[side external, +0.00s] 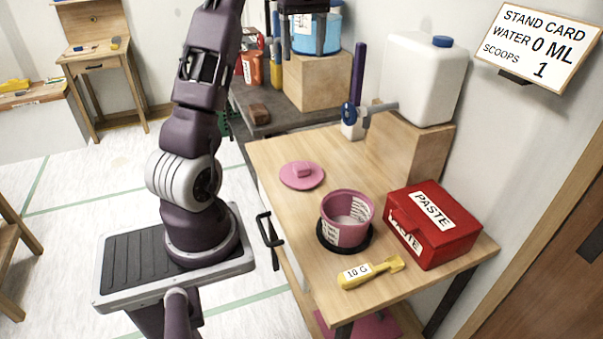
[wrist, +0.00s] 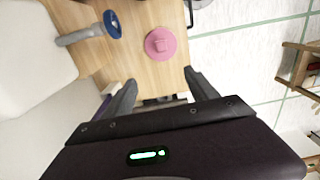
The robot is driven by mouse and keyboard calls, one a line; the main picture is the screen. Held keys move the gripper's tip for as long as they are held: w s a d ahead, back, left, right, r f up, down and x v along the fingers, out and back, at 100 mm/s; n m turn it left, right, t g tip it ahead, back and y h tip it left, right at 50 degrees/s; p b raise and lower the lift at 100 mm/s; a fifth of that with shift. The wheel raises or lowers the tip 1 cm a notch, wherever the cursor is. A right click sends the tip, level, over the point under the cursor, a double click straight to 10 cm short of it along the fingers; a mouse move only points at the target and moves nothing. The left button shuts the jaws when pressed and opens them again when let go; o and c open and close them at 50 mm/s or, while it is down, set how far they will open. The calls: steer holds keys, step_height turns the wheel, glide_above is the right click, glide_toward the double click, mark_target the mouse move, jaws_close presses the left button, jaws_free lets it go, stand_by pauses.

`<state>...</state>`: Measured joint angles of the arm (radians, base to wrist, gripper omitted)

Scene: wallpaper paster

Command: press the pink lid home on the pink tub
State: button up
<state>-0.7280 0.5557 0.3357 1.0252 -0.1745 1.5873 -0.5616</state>
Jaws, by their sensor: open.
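The pink tub (side external: 340,232) stands upright and uncovered on a round black base on the wooden table. It has a white label, and pale material shows inside. The pink lid (side external: 290,182) lies flat on the table, knob up, behind and left of the tub and apart from it. The lid also shows in the wrist view (wrist: 151,53), beyond the fingers. My gripper (side external: 303,42) is at the top of the side view, high and away from the tub and lid. In the wrist view my gripper (wrist: 160,78) has its fingers apart with nothing held. The tub is not in the wrist view.
A red paste box (side external: 457,235) stands right of the tub, and a yellow scoop (side external: 370,272) lies in front. A white water container (side external: 425,80) with a blue-handled tap (side external: 375,109) stands at the back. A blue bucket (side external: 328,38) is behind my gripper. Table around the lid is clear.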

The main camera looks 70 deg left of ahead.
mark_target(301, 166)
steer(key=f, duration=3.5)
steer(key=shift+s+a+f, duration=0.1)
steer(key=shift+s+f, duration=0.1)
steer(key=shift+f, duration=0.15)
steer(key=c, duration=1.5)
